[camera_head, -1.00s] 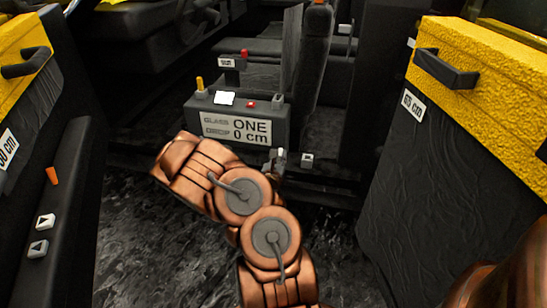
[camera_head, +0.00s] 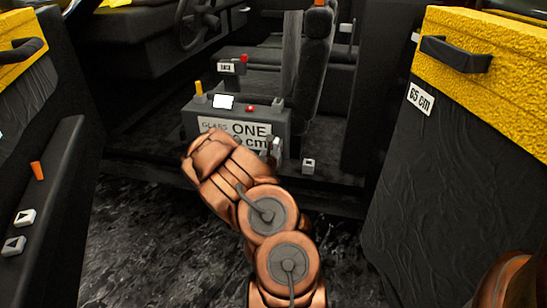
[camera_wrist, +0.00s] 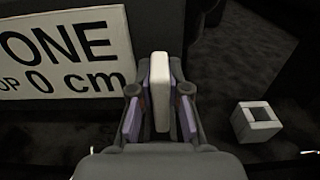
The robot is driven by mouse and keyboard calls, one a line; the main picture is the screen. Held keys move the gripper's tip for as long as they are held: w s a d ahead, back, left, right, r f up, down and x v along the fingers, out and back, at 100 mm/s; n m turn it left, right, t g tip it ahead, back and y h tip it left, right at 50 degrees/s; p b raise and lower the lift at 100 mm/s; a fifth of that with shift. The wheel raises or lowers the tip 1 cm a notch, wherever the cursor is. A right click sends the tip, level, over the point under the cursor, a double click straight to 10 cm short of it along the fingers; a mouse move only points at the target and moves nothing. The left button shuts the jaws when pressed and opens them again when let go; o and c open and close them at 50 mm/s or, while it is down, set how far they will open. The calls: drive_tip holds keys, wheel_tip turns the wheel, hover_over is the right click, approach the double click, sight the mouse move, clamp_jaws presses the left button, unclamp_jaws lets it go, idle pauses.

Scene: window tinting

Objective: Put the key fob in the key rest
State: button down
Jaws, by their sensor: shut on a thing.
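My gripper (camera_wrist: 159,108) is shut on a pale, flat, upright slab, the key fob (camera_wrist: 161,75), which stands up between its two fingers in the wrist view. In the head view my gripper (camera_head: 273,150) is small and partly hidden by my arm, in front of the labelled box's right end. A small whitish square block with a dark hollow, which looks like the key rest (camera_wrist: 257,122), sits to the right of the gripper and apart from it. The key rest also shows in the head view (camera_head: 308,166), on the dark sill.
A grey box with a white "ONE" label (camera_head: 252,129) stands behind my arm; its label fills the wrist view's left (camera_wrist: 70,50). A dark seat (camera_head: 312,70) rises behind. Yellow-topped door panels (camera_head: 400,190) flank both sides. Dark floor lies between them.

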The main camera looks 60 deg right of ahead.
wheel_tip(320, 180, down, 4)
drive_tip(key=shift+r+b, duration=0.2)
drive_tip(key=shift+b, duration=0.75)
drive_tip(key=shift+r, duration=0.1)
drive_tip(key=c, duration=1.2)
unclamp_jaws()
drive_tip(key=shift+o, duration=0.2)
